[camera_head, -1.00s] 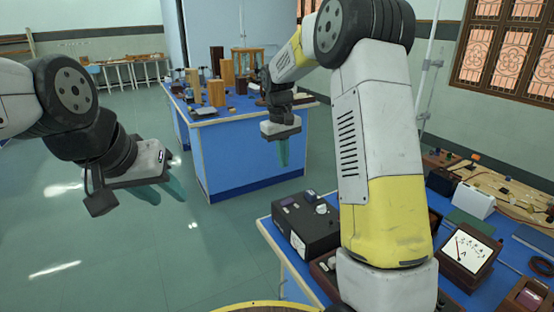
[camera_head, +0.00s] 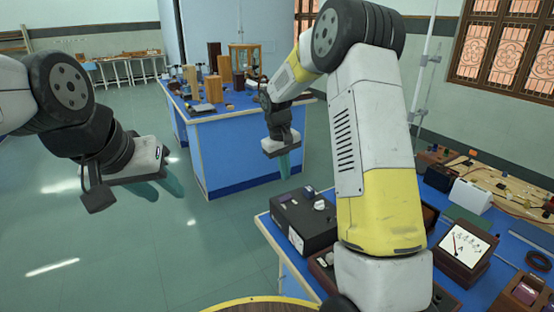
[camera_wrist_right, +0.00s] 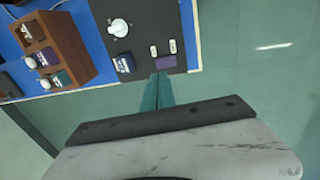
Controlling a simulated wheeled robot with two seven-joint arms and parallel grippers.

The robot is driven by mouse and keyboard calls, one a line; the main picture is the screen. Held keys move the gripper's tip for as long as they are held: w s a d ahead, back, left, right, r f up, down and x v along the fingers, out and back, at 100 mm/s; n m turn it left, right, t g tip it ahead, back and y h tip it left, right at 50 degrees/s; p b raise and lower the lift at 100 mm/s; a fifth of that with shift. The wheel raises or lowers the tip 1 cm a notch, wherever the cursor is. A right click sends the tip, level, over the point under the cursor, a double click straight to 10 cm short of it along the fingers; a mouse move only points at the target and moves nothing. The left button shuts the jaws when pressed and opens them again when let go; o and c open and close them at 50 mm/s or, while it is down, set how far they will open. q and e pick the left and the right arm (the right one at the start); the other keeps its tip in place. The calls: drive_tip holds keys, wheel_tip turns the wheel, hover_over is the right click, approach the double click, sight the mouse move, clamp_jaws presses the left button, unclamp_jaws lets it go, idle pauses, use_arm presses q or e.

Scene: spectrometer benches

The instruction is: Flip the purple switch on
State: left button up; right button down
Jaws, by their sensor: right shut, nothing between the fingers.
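The black box (camera_head: 304,222) stands at the near left corner of the blue bench. In the right wrist view its top (camera_wrist_right: 143,28) carries a purple switch (camera_wrist_right: 167,61), a white knob (camera_wrist_right: 118,28) and a dark blue part (camera_wrist_right: 124,64). My right gripper (camera_wrist_right: 158,78) is shut and empty, its teal fingertips just beside the purple switch at the box's edge; contact cannot be told. In the head view the right gripper (camera_head: 284,172) hangs beyond the box. My left gripper (camera_head: 160,188) is open and empty over the floor. The switch's position is unclear.
A brown wooden unit (camera_wrist_right: 65,45) with coloured terminals stands beside the box. A meter (camera_head: 465,246) and a white wedge-shaped device (camera_head: 471,196) are further right on the bench. Another blue bench (camera_head: 245,150) with wooden blocks stands behind. Open floor lies left.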

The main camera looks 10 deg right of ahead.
sight(284, 199)
drive_tip(key=f, duration=0.5)
drive_tip(key=d+f, duration=0.1)
drive_tip(key=f, duration=0.1)
drive_tip(key=shift+w+f, duration=0.2)
drive_tip(key=shift+d+f, duration=0.2)
drive_tip(key=shift+f+y, duration=0.1)
drive_tip(key=shift+y, duration=0.2)
drive_tip(key=shift+s+a, duration=0.1)
drive_tip(key=shift+a, duration=0.1)
drive_tip(key=shift+s+a, duration=0.4)
drive_tip(key=shift+a, duration=0.35)
